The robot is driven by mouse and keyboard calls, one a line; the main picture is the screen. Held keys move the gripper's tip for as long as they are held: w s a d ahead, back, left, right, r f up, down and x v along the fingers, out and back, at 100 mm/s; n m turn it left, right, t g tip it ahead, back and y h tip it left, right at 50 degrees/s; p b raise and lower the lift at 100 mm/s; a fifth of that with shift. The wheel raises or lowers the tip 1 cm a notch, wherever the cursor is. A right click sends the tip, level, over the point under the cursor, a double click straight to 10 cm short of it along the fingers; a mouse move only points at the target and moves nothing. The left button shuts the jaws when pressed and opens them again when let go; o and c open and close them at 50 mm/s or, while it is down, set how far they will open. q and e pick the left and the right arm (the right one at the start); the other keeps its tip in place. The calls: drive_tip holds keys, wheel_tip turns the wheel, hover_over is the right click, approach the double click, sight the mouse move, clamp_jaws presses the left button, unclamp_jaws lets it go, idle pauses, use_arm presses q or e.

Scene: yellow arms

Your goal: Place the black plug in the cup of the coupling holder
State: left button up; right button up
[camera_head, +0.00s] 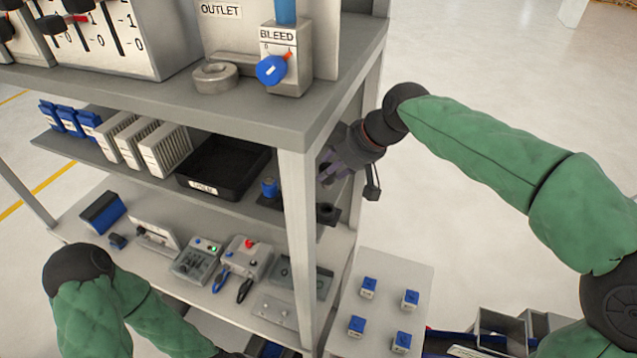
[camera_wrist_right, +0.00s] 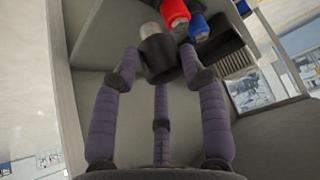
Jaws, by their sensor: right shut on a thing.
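My right gripper (camera_head: 330,172) reaches in at the right end of the middle shelf, partly behind the front post. In the right wrist view its purple fingers (camera_wrist_right: 160,62) are closed around the black plug (camera_wrist_right: 158,55), which has a silvery end. The plug cannot be made out in the head view. The dark coupling holder (camera_head: 331,220) lies on the middle shelf below this gripper, with a dark round cup (camera_head: 326,209) near its right end and a blue coupling (camera_head: 270,187) towards its left. The post hides its middle. My left gripper is out of view; only its arm shows at lower left.
The upper shelf (camera_head: 240,110) overhangs the holder, and the post (camera_head: 298,240) stands before it. A black tray (camera_head: 222,165) is left of the holder. Red (camera_wrist_right: 173,12) and blue (camera_wrist_right: 199,27) parts show close beyond the plug. Open floor lies to the right.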

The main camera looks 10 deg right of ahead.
sight(333, 183)
drive_tip(key=f, duration=0.4)
drive_tip(key=shift+s+f, duration=0.2)
drive_tip(key=shift+f, duration=0.2)
drive_tip(key=shift+w+f, duration=0.1)
drive_tip(key=shift+f, duration=2.1)
drive_tip(key=shift+f+b, duration=0.15)
drive_tip(key=shift+b, duration=0.2)
drive_tip(key=o, duration=1.2)
drive_tip(key=shift+c, duration=0.2)
